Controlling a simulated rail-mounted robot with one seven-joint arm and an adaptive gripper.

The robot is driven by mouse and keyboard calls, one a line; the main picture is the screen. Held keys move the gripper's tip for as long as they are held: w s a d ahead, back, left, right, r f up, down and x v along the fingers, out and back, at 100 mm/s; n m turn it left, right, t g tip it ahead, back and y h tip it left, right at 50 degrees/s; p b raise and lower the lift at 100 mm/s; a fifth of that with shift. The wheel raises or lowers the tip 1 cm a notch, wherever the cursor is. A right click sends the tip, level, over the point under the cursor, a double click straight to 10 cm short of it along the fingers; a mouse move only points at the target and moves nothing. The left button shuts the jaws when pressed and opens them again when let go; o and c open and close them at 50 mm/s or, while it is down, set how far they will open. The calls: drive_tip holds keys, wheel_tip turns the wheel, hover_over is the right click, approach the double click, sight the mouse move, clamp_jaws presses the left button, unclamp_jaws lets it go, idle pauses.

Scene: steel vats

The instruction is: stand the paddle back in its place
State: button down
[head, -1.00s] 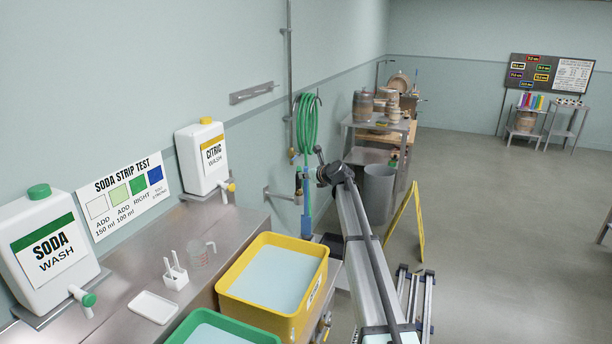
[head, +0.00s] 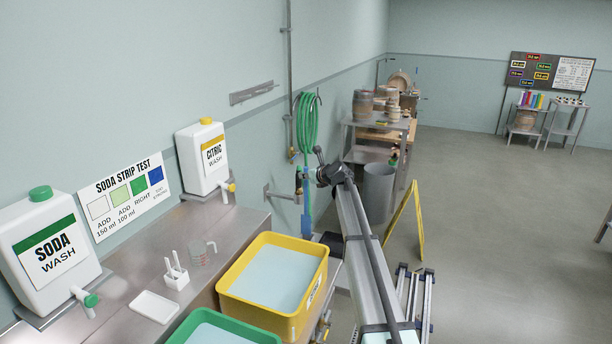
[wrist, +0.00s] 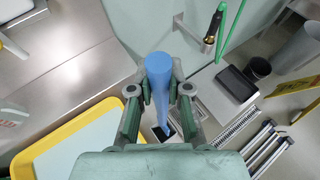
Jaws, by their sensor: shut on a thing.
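The paddle shows as a blue round shaft (wrist: 158,78) in the wrist view, with its end towards the camera. My gripper (wrist: 159,92) is shut on this shaft, one finger on each side. The shaft runs down away from the camera, and its far end is hard to make out near a small dark patch by the floor grating. In the head view, a blue upright length of the paddle (head: 307,224) shows beside the wall, left of my arm. A metal wall bracket (head: 281,194) sticks out close to it. I cannot tell whether the paddle touches the bracket.
A green hose (head: 306,125) hangs on the wall above, with a nozzle (wrist: 213,28) near my gripper. The yellow basin (head: 300,327) stands on the steel counter to the left. A grey bin (head: 379,190) and a yellow floor sign (head: 405,215) stand to the right.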

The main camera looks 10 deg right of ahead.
sight(307, 202)
drive_tip(key=shift+f, duration=0.15)
drive_tip(key=shift+f+b, duration=2)
drive_tip(key=shift+f, duration=3.9)
drive_tip(key=c, duration=1)
unclamp_jaws()
drive_tip(key=shift+c, duration=0.2)
drive_tip(key=v, duration=1.2)
drive_tip(key=shift+r, duration=0.1)
